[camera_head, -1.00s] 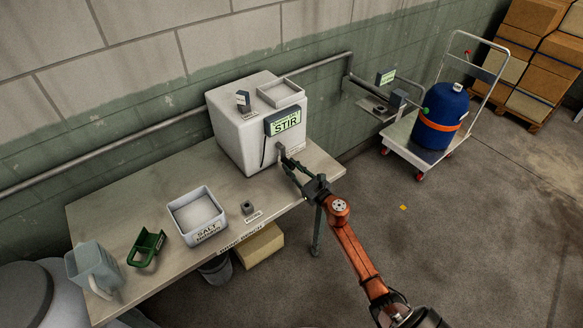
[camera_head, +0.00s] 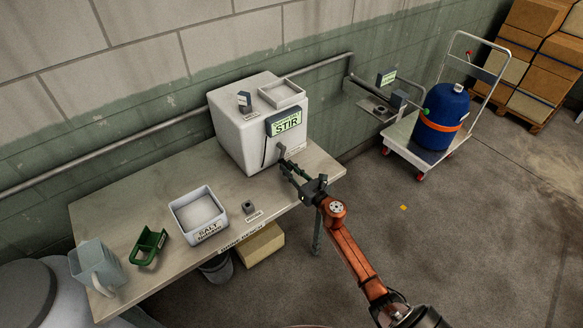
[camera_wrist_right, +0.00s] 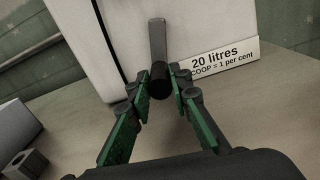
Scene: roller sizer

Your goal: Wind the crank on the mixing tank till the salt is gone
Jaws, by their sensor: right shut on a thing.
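The mixing tank (camera_head: 238,128) is a white box on the bench, with a lit green display (camera_head: 286,122) reading "STIR" on its front. The crank (camera_wrist_right: 157,50) is a dark arm with a round dark grip, low on the tank's front; its arm points up in the right wrist view. My right gripper (camera_wrist_right: 160,84) is shut on the crank's grip, its green-padded fingers on either side. In the head view the right gripper (camera_head: 288,166) reaches the tank's front from the lower right. The salt tub (camera_head: 199,214) holds pale salt. The inside of the tank is hidden. My left gripper is not in view.
A green scoop (camera_head: 148,246) and a clear jug (camera_head: 96,268) stand at the bench's left end. A small dark block (camera_head: 248,207) sits right of the salt tub. A trolley (camera_head: 402,145) with a blue drum (camera_head: 441,118) stands at the right. A label (camera_wrist_right: 222,60) adjoins the crank.

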